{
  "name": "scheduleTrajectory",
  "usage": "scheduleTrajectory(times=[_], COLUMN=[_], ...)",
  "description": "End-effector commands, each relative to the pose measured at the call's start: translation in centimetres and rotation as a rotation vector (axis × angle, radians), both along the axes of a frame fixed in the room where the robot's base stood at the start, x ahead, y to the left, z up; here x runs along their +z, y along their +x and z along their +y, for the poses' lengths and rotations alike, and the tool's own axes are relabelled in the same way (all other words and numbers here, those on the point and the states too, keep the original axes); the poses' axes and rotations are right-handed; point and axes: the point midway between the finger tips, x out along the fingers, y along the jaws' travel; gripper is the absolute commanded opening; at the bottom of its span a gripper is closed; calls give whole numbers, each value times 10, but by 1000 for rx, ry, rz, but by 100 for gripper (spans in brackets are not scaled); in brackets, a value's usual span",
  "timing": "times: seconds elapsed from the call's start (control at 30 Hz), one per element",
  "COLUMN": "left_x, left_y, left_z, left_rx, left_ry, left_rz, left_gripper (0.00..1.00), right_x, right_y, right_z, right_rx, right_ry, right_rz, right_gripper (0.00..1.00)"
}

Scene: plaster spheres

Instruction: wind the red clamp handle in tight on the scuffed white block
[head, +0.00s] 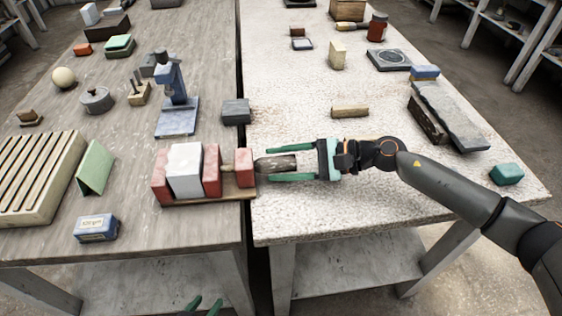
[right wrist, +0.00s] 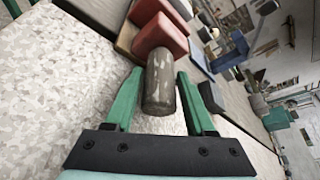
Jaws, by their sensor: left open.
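The clamp has red jaws (head: 211,171) on a wooden base (head: 215,196) near the left table's right edge. The white block (head: 185,170) stands between two red jaws; I cannot tell if any gap is left beside it. The clamp's handle (head: 275,165) is a worn grey-brown cylinder, sticking out to the right past a red end block (head: 244,167). My right gripper (head: 270,163) is open, its green fingers on either side of the handle. The right wrist view shows the handle (right wrist: 160,82) between the fingers with gaps on both sides. My left gripper (head: 205,305) is open at the bottom edge, only its fingertips showing.
A blue box (head: 97,228) and a green wedge (head: 95,167) lie left of the clamp. A blue stand (head: 177,105) and a dark grey block (head: 236,112) are behind it. A wooden piece (head: 350,112) lies on the right table. A narrow gap separates the tables.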

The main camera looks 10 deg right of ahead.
Motion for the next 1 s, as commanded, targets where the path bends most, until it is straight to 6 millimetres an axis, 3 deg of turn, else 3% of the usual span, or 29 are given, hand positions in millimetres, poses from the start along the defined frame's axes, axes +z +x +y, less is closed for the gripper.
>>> scheduleTrajectory(times=[0.07, 0.47, 1.0], left_x=[1, 4, 3], left_y=[0, 2, 2], left_z=[0, 0, -1], left_rx=[0, 1, 1], left_ry=[-1, -3, -4], left_rz=[-2, -7, -5], left_gripper=[50, 50, 50], right_x=[0, 0, 0], right_y=[0, 0, 0], right_z=[0, 0, 0], right_rx=[0, 0, 0], right_ry=[0, 0, 0], right_rz=[0, 1, 121], right_gripper=[45, 0, 0])
